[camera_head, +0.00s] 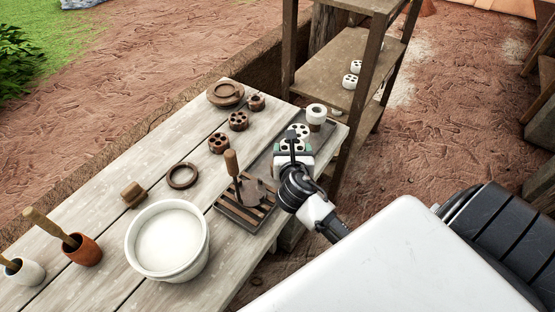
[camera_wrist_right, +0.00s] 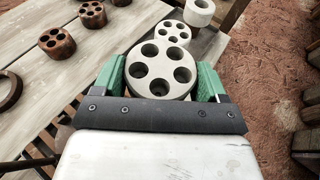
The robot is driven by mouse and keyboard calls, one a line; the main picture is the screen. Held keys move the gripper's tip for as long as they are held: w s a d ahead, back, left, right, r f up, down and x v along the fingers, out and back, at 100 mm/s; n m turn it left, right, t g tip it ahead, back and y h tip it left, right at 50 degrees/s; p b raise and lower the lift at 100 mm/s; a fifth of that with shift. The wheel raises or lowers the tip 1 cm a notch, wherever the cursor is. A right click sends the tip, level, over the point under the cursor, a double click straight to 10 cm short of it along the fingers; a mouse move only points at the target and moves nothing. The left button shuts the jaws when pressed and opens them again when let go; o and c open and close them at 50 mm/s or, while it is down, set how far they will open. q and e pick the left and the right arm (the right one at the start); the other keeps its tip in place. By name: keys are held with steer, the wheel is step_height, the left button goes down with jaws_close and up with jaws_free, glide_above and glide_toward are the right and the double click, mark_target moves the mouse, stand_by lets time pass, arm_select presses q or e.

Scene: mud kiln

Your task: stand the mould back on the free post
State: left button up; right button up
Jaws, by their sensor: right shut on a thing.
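My right gripper (camera_head: 293,148) is over the near part of a dark tray (camera_head: 328,137) at the table's right end. In the wrist view its green-padded fingers (camera_wrist_right: 160,83) are shut on a pale round mould (camera_wrist_right: 161,61) with several holes. The mould's holed face is up; its underside is hidden, so I cannot tell whether it touches the tray. A similar pale piece (camera_wrist_right: 173,32) sits just beyond it, also visible in the head view (camera_head: 299,130). I cannot make out a bare post in either view. My left gripper is out of view.
A pale ring (camera_head: 316,111) stands at the tray's far end. Brown holed pieces (camera_head: 238,121) sit left of the tray. A slatted rack (camera_head: 237,214) with a wooden-handled tool and a white bucket (camera_head: 168,240) are nearer. A wooden shelf (camera_head: 341,68) rises behind the tray.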

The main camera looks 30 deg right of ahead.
steer(key=w+f, duration=0.1)
steer(key=w+a+f, duration=0.1)
steer(key=w, duration=0.1)
steer(key=w+f, duration=0.1)
steer(key=shift+w+a, duration=0.3)
steer(key=shift+w, duration=0.05)
steer(key=shift+f+b, duration=0.45)
steer(key=shift+f, duration=1.45)
steer(key=shift+f, duration=0.1)
steer(key=o, duration=0.9)
steer(key=v, duration=1.2)
steer(key=shift+s, duration=0.1)
